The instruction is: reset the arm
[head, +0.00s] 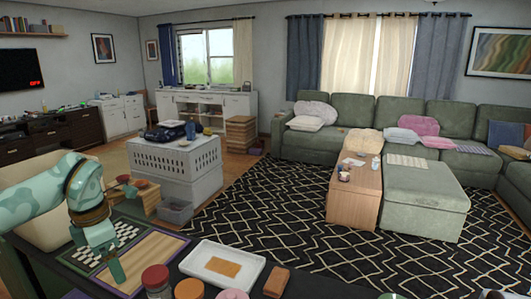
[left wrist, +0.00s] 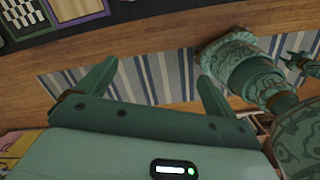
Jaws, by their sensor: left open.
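My left arm comes in from the left in the head view. Its gripper (head: 114,268) hangs pointing down at the near table's edge, in front of the game boards. In the left wrist view the two fingers of this gripper (left wrist: 152,88) stand wide apart, with nothing between them. Behind them show a blue and white striped rug (left wrist: 160,75) and wooden floor.
The near dark table holds a checkered board (head: 110,240), a wooden board (head: 150,262), a white tray (head: 203,267), a red-lidded jar (head: 156,280) and a brown block (head: 277,282). Beyond are a grey crate (head: 180,160), a wooden table (head: 352,200), a green sectional (head: 425,205) and patterned rug.

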